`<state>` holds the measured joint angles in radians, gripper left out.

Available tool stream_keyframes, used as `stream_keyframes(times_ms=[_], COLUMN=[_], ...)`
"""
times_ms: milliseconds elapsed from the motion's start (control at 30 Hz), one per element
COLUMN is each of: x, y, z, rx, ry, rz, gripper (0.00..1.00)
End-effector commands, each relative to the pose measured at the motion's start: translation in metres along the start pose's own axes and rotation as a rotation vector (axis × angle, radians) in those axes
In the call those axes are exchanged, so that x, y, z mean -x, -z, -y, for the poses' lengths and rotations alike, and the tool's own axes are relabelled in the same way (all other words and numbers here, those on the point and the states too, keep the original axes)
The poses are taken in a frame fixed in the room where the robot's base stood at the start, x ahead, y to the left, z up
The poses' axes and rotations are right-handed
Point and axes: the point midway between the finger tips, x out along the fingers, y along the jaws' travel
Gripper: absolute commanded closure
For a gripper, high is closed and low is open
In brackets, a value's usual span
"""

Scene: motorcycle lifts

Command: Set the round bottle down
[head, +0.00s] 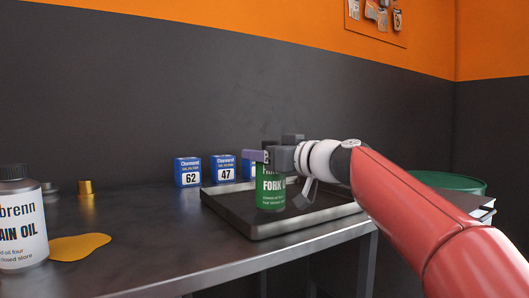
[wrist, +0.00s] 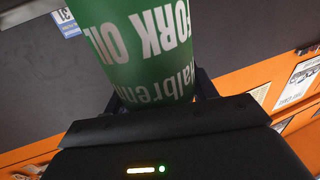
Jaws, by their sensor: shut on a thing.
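The round bottle (head: 270,190) is green with white FORK OIL lettering. It is upright in my gripper (head: 264,157), whose jaws are shut on its upper part. In the head view the bottle stands out against the inside of a dark rimmed tray (head: 285,228); I cannot tell whether its base touches the tray floor. In the wrist view the green bottle (wrist: 138,45) fills the space between the fingers, its lettering upside down. The bottle's top is largely hidden by the gripper.
Blue boxes marked 62 (head: 187,172) and 47 (head: 222,169) stand behind the tray, with another partly hidden. On the metal bench (head: 150,235) are a white oil bottle (head: 20,225), a yellow spill (head: 78,247) and a brass part (head: 86,188). The tray's left part is clear.

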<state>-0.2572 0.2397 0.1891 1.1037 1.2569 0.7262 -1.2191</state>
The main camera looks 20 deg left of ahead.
Motion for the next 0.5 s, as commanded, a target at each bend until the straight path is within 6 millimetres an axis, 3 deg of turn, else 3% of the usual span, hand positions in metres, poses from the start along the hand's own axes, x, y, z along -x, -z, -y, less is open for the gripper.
stream_keyframes(times_ms=[500], x=[0.0003], y=[-0.0020], z=[0.0001], rx=[0.001], ry=[0.000], rz=[-0.002], gripper=[1.00])
